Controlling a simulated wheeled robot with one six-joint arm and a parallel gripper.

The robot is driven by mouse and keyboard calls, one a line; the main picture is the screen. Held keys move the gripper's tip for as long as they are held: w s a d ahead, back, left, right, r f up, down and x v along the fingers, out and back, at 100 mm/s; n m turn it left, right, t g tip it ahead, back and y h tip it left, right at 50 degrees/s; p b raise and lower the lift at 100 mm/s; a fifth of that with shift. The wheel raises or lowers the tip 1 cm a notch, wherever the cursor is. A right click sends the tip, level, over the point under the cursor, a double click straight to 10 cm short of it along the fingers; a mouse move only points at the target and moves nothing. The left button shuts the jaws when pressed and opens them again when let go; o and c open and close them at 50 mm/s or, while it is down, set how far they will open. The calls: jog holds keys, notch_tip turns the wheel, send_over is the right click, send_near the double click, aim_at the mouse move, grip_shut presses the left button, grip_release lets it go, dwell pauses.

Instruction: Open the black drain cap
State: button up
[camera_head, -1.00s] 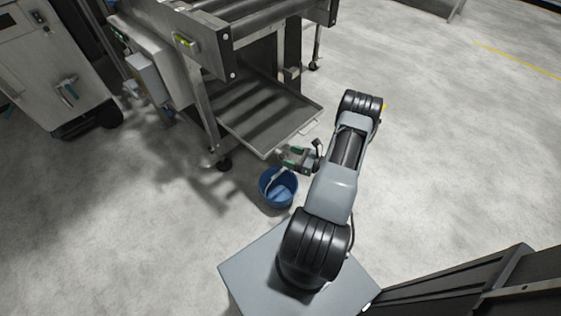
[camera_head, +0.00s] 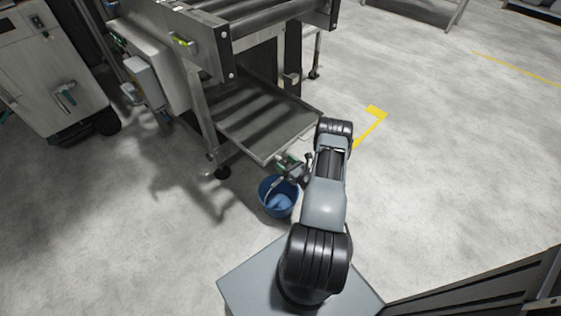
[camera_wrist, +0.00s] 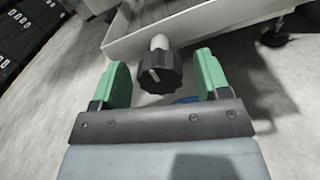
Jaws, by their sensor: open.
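The black drain cap (camera_wrist: 160,72) is a ribbed round knob on the end of a short pale pipe (camera_wrist: 160,42) under the tray's edge in the wrist view. My gripper (camera_wrist: 163,75) is open, with its green-padded fingers on either side of the cap and visible gaps between. In the head view my gripper (camera_head: 290,165) is at the tray's front corner, above the blue bucket. The cap cannot be made out in the head view.
The grey metal tray (camera_head: 262,150) sticks out from the washer frame. A blue bucket (camera_head: 270,205) with a pale handle stands on the floor below its corner. A steel cabinet (camera_head: 60,85) stands at left. The floor at right is open, with yellow markings (camera_head: 376,112).

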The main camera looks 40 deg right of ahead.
aim_at(280, 160)
jog(key=shift+w+a, duration=0.15)
jog(key=shift+w, duration=0.6)
jog(key=shift+w+a, duration=0.1)
jog(key=shift+w, duration=0.65)
jog(key=c, duration=0.9)
